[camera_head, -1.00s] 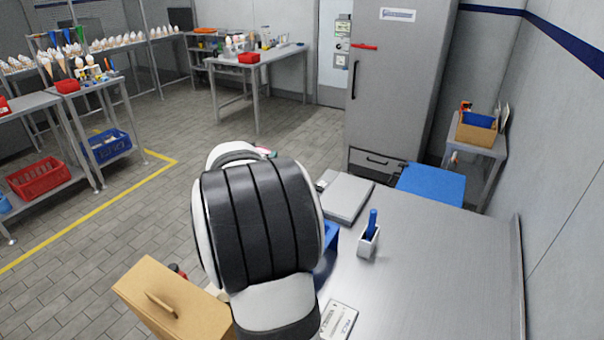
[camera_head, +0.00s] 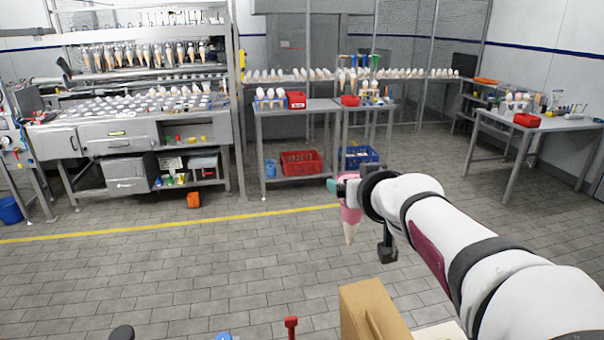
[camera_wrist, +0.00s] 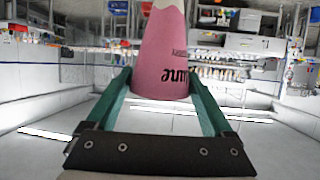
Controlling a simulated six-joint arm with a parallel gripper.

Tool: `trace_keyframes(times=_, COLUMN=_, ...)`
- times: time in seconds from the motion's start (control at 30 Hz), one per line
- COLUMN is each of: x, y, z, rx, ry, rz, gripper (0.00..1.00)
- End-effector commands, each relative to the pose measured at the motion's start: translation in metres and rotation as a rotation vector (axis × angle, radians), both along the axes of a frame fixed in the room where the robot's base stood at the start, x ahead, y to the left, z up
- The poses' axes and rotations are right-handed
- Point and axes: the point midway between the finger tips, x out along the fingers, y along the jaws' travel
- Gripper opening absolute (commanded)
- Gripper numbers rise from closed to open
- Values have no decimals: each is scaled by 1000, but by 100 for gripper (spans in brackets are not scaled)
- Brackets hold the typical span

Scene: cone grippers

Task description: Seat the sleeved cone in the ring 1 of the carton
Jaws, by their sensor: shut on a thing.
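The sleeved cone (camera_head: 350,212) has a pink sleeve and hangs point down in the head view, over the floor. My gripper (camera_head: 346,188) is shut on it near the top. In the wrist view the sleeve (camera_wrist: 165,55) shows large, with dark lettering, between the two green fingers of my gripper (camera_wrist: 160,82). A brown cardboard box (camera_head: 368,305) with a slot in its side stands at the bottom of the head view, below and apart from the cone. It may be the carton; no ring shows.
A red-topped item (camera_head: 291,323) and a dark round knob (camera_head: 122,333) show at the bottom edge. Farther off are a table with a red crate (camera_head: 302,162), a blue crate (camera_head: 358,157) and a steel workbench (camera_head: 118,150).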

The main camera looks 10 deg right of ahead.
Motion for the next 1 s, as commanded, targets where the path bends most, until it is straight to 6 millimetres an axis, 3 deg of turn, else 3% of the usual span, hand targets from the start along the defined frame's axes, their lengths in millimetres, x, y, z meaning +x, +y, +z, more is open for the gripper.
trace_keyframes(times=0.23, x=-8, y=43, z=6, rx=1, ry=-1, rz=123, gripper=27)
trace_keyframes(times=0.53, x=-8, y=20, z=-17, rx=2, ry=-3, rz=136, gripper=27)
trace_keyframes(times=0.77, x=-21, y=-31, z=-66, rx=2, ry=-12, rz=193, gripper=27)
trace_keyframes(times=0.87, x=-36, y=-62, z=-91, rx=0, ry=-20, rz=238, gripper=27)
trace_keyframes(times=1.0, x=-70, y=-112, z=-123, rx=-2, ry=-36, rz=315, gripper=27)
